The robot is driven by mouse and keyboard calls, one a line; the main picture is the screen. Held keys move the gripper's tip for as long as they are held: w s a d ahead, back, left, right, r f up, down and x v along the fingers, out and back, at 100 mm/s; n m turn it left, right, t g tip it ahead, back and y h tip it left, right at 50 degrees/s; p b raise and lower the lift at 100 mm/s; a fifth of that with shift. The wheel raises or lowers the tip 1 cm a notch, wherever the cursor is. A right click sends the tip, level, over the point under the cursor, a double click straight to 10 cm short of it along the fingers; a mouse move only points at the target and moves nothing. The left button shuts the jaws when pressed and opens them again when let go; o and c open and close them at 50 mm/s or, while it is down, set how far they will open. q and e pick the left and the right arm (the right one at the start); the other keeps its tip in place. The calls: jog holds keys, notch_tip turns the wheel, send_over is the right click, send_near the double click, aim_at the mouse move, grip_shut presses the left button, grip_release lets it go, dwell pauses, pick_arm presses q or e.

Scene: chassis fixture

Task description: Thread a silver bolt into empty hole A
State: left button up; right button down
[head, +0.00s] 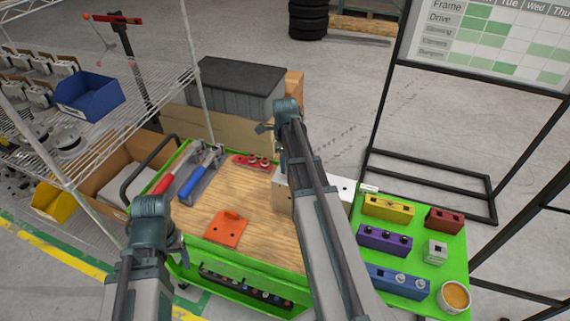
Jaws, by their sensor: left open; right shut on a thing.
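A pale metal block (345,191) with a dark hole stands at the right edge of the wooden top, partly hidden behind my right arm. I cannot read a hole label. Silver bolts (400,278) stand in the blue holder (382,278) at the lower right. My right gripper (270,131) is over the far side of the cart, beyond the pale block. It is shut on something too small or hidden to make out. My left gripper (178,247) is open, low at the cart's left front corner, and mostly hidden by its own wrist.
The green cart's wooden top (270,233) carries an orange plate (226,229), red- and blue-handled tools (192,182) and a small red piece (253,162). Yellow (375,208), purple (371,236) and red (444,220) holders and a round cup (455,296) sit at right.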

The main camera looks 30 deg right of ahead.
jog(key=shift+s+n, duration=0.1)
jog(key=shift+n, duration=0.2)
jog(key=n, duration=0.5)
jog(key=shift+f, duration=0.1)
jog(key=n, duration=0.4)
jog(key=shift+a+n, duration=0.1)
jog(key=shift+n, duration=0.3)
jog(key=m, duration=0.4)
jog(key=shift+f, duration=0.1)
jog(key=m, duration=0.4)
jog(key=shift+m, duration=0.3)
jog(key=m, duration=0.5)
jog(key=shift+f+b, duration=0.1)
jog(key=shift+b, duration=0.2)
jog(key=shift+m, duration=0.7)
